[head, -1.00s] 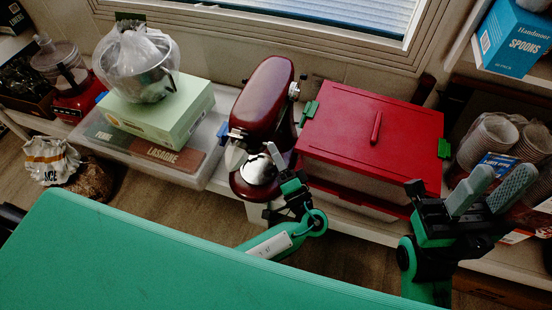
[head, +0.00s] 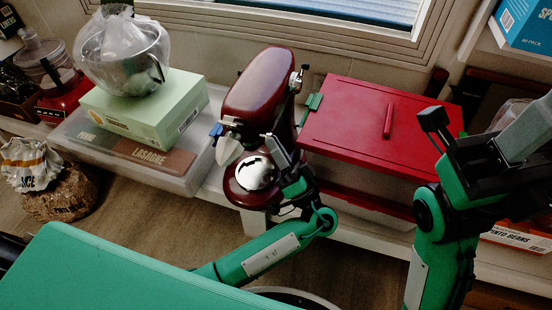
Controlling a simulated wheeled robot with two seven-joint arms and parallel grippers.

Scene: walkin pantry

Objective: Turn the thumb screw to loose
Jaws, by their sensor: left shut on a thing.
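My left gripper (head: 272,142) reaches up from below to the front end of the mixer head. Its fingers are shut on a small part there, which I take to be the thumb screw. The fingers hide the screw, so its turn cannot be seen. My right gripper (head: 528,128) is raised at the right edge, partly out of view, away from the mixer. Its opening cannot be judged.
A red lidded bin (head: 372,120) stands right of the mixer. Left of it, a green box (head: 145,108) bearing a bagged metal bowl (head: 122,50) sits on a clear bin (head: 180,178). Sacks (head: 58,190) lie on the floor at left.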

